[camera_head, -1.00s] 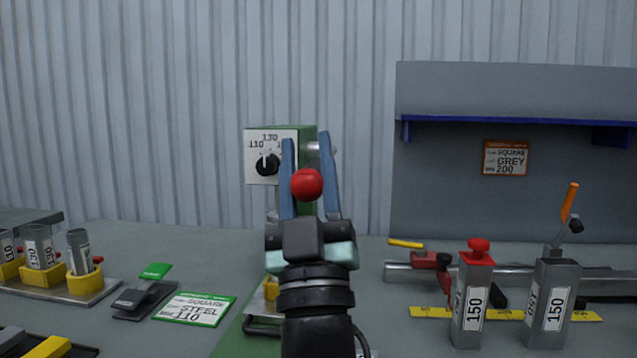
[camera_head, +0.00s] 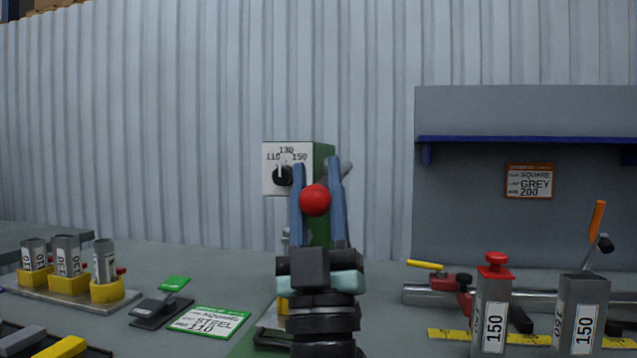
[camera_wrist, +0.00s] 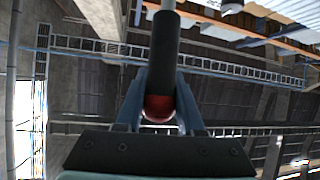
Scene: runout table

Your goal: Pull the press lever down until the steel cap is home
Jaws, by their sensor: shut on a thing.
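The press shows in the head view as a green body (camera_head: 323,153) with a white dial plate (camera_head: 297,185) marked 110, 130 and 150. The red ball knob (camera_head: 315,200) of the press lever sits between the blue fingers of my gripper (camera_head: 317,162). In the wrist view the fingers are shut on the lever, a dark sleeved rod (camera_wrist: 158,55), with the red ball (camera_wrist: 158,108) close to the palm. My gripper points up in front of the press and hides most of its lower part. I cannot see the steel cap.
Yellow holders (camera_head: 70,283) with grey tubes stand at left, near a green-edged STEEL 110 card (camera_head: 208,322). At right, two grey tubes marked 150 (camera_head: 492,320) (camera_head: 580,318) stand before a clamp rail (camera_head: 425,294). A grey back panel (camera_head: 460,215) rises behind.

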